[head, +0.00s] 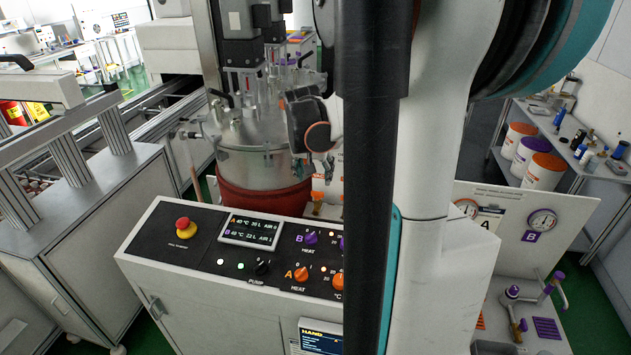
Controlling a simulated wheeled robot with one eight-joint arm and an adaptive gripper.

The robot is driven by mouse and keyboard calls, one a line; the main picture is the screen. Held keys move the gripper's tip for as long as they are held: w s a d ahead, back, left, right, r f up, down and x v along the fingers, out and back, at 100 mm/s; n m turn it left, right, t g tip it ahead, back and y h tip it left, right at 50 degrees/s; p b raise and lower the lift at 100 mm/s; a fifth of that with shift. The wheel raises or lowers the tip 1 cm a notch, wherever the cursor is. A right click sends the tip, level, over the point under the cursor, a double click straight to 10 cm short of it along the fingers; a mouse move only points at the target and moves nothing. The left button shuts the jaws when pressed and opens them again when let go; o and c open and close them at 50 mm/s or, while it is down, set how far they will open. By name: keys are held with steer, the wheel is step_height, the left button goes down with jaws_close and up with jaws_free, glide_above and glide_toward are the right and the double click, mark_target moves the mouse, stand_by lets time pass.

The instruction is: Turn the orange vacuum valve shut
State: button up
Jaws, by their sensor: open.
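In the head view my gripper (325,165) is partly seen just left of my dark column, in front of the glass-and-metal vessel. Its small fingers point down and look empty; their tips are too small to make out well. Below them is a small brass fitting (317,209), in front of a white label with orange marks (322,184). A gap separates the fingers from the fitting. I cannot clearly make out the orange vacuum valve or its handle. My column and arm hide much of the area to the right of the gripper.
A control panel (215,275) with a red stop button (185,227), purple knob (311,237) and orange heat knob (301,273) stands in front. The vessel (258,160) is behind. At right are a purple-handled valve (549,287) and gauges (543,221). A shelf holds tubs (545,171).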

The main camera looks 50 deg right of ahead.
steer(key=shift+v, duration=1.1)
